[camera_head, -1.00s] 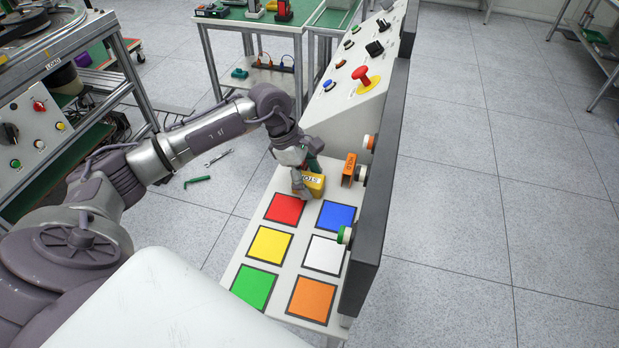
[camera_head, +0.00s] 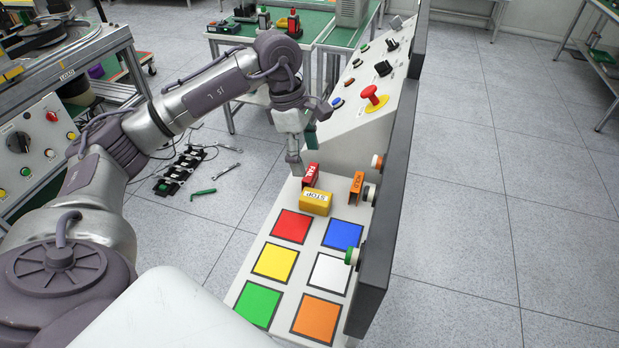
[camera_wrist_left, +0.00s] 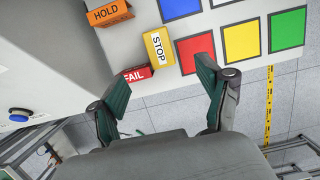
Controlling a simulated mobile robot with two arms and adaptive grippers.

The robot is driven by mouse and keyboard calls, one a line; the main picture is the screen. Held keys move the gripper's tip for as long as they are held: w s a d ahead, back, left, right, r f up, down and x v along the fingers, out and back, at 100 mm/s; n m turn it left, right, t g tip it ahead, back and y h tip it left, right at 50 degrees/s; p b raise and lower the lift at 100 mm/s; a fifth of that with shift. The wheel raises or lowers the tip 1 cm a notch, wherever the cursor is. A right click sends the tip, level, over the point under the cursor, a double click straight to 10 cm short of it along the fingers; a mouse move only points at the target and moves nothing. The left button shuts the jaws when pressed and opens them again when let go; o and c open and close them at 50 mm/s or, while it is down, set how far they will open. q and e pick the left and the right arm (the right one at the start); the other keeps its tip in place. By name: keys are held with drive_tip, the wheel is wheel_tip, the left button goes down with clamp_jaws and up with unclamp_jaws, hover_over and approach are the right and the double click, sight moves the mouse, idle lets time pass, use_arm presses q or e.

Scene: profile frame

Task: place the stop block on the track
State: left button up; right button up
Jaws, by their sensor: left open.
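The yellow stop block (camera_head: 315,202), labelled STOP, rests on the white board (camera_head: 240,285) just behind the red square (camera_head: 291,227). It also shows in the left wrist view (camera_wrist_left: 158,49), beside the red square. My left gripper (camera_head: 295,165) is behind and left of the stop block, apart from it. In the left wrist view its two fingers (camera_wrist_left: 165,88) are spread with nothing between them. I cannot tell which part of the board is the track. My right gripper is not in view.
A red FAIL block (camera_head: 311,174) stands right behind the stop block, close to my left gripper. An orange HOLD block (camera_head: 356,188) is to the right, near a dark upright panel (camera_head: 393,190) with buttons. Coloured squares fill the front of the board.

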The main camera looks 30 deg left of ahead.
use_arm(q)
drive_tip(key=d+r, duration=0.1)
drive_tip(key=r, duration=0.1)
drive_tip(key=y+p, duration=0.1)
drive_tip(key=p, duration=0.2)
approach(315, 196)
drive_tip(key=f, duration=0.2)
drive_tip(key=d+f, duration=0.1)
drive_tip(key=f, duration=0.2)
drive_tip(key=shift+w+d, duration=0.1)
drive_tip(key=shift+d, duration=0.1)
drive_tip(key=shift+f+p, duration=0.3)
drive_tip(key=shift+f, duration=0.25)
wheel_tip(315, 196, down, 4)
drive_tip(key=shift+r+p, duration=0.2)
drive_tip(key=shift+p, duration=0.6)
drive_tip(key=shift+w+d+f, duration=0.1)
drive_tip(key=shift+f, duration=0.3)
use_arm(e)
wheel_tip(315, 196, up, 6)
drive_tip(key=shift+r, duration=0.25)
use_arm(q)
drive_tip(key=shift+c, duration=0.3)
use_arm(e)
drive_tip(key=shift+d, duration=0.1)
